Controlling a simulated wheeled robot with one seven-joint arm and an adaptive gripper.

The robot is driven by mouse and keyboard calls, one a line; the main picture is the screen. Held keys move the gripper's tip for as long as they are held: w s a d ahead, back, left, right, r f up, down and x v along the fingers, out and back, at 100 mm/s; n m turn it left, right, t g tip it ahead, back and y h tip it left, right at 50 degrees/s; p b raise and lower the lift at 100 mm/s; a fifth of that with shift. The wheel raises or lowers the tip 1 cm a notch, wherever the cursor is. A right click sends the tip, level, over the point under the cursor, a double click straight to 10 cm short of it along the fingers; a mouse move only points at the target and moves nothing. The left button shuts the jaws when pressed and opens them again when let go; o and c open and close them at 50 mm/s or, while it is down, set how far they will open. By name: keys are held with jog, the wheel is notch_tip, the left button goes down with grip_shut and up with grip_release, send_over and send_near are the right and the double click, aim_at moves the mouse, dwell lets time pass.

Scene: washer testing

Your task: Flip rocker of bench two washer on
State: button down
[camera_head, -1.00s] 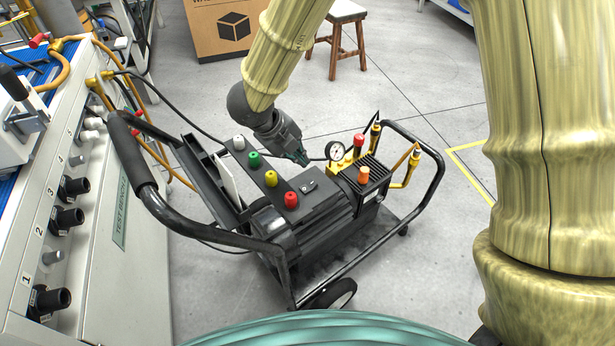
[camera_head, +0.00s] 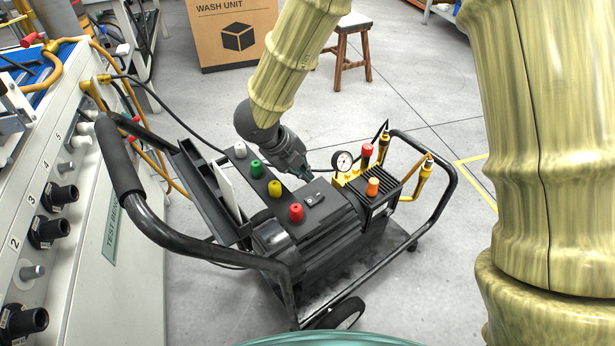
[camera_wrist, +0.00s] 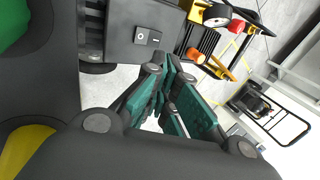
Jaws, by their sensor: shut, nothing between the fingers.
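The pressure washer (camera_head: 325,215) is a dark machine on a black-framed cart beside the test bench. Its small black rocker (camera_head: 314,198) sits on the top panel, right of the red knob (camera_head: 296,212). In the wrist view the rocker (camera_wrist: 147,37) shows a circle on one half and a line on the other; which half is pressed I cannot tell. My gripper (camera_head: 303,176) is shut and empty, beyond the rocker and close to the panel's far edge. In the wrist view its green-padded fingers (camera_wrist: 168,65) point toward the panel, apart from the rocker.
White, green and yellow knobs (camera_head: 275,188) line the panel left of the rocker. A gauge (camera_head: 343,160), an orange knob (camera_head: 373,187) and yellow fittings stand to the right. The cart handle (camera_head: 200,245) is in front. The test bench (camera_head: 90,240) is left. Another cart (camera_wrist: 265,108) shows in the wrist view.

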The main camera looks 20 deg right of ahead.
aim_at(319, 197)
jog(key=b+x, duration=0.4)
jog(key=x, duration=0.8)
jog(key=shift+w+d+f, duration=0.1)
jog(key=shift+d+f, duration=0.05)
jog(key=shift+f, duration=0.2)
jog(key=shift+d+r+p, duration=0.1)
jog(key=shift+p, duration=0.55)
jog(key=shift+w+d+f+g+y+p, duration=0.1)
jog(key=shift+d+f+g+y+p, duration=0.15)
jog(key=shift+y+p, duration=0.7)
jog(key=shift+f+h, duration=0.25)
jog(key=shift+h, duration=0.1)
jog(key=shift+a, duration=0.1)
jog(key=shift+a+r, duration=0.1)
jog(key=shift+s+a+r, duration=0.1)
jog(key=shift+s+a, duration=0.2)
jog(key=shift+a, duration=0.25)
